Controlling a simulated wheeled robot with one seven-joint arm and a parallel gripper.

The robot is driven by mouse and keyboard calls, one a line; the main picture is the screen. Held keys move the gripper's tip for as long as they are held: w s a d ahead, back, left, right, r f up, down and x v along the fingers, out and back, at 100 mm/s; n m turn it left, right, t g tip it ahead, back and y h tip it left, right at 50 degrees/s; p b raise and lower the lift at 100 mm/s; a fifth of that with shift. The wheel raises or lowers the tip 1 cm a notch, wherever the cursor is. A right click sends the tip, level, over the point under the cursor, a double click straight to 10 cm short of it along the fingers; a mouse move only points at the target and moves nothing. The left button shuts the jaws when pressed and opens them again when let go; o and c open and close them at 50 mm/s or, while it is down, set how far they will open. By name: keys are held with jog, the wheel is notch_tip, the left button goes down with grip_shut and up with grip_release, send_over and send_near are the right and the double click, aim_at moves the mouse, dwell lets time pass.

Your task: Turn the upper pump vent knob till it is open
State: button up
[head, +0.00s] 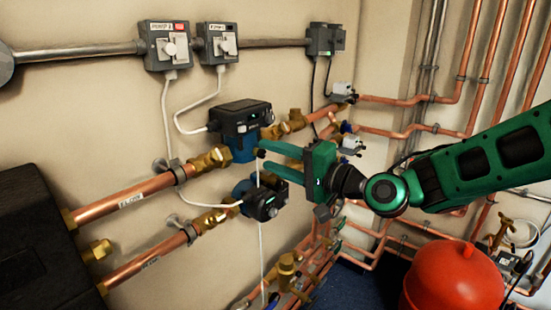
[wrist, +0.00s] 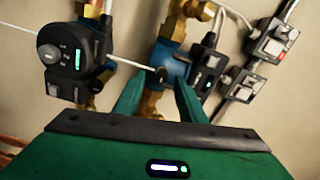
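The upper pump (head: 240,118) has a black head and a blue body on the upper copper pipe; it also shows in the wrist view (wrist: 173,65). Its vent knob is the small dark round piece on the blue body, seen in the wrist view (wrist: 161,74) and small beside the fingertips in the head view (head: 260,153). My green gripper (head: 265,157) is open, its two fingers pointing at the upper pump. In the wrist view my gripper (wrist: 160,82) has one fingertip on each side of the knob, with gaps visible. I cannot tell the knob's setting.
The lower pump (head: 262,197) sits just below my fingers. A white cable (wrist: 118,60) crosses near the knob in the wrist view. Switch boxes (head: 166,46) are on the wall above. A red vessel (head: 452,278) stands at the lower right.

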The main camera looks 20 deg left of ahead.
jog(key=v, duration=1)
jog(key=shift+d, duration=0.4)
jog(key=s+d+f+n+g+h, duration=0.1)
jog(key=d+f+h, duration=0.6)
jog(key=d, duration=0.7)
jog(key=d+f+h, duration=0.5)
jog(key=d+f, duration=0.4)
jog(key=d, duration=0.5)
jog(key=s+d+f+m+g+h, duration=0.1)
jog(key=s+d+m+g+h, duration=0.2)
jog(key=s+d, duration=0.8)
jog(key=s+d+m+g+h, duration=0.1)
jog(key=s+d+m+g, duration=0.1)
jog(key=s+d, duration=0.7)
jog(key=shift+s+r+g, duration=0.2)
jog(key=shift+s+g, duration=0.4)
jog(key=shift+s, duration=0.6)
jog(key=shift+d, duration=0.15)
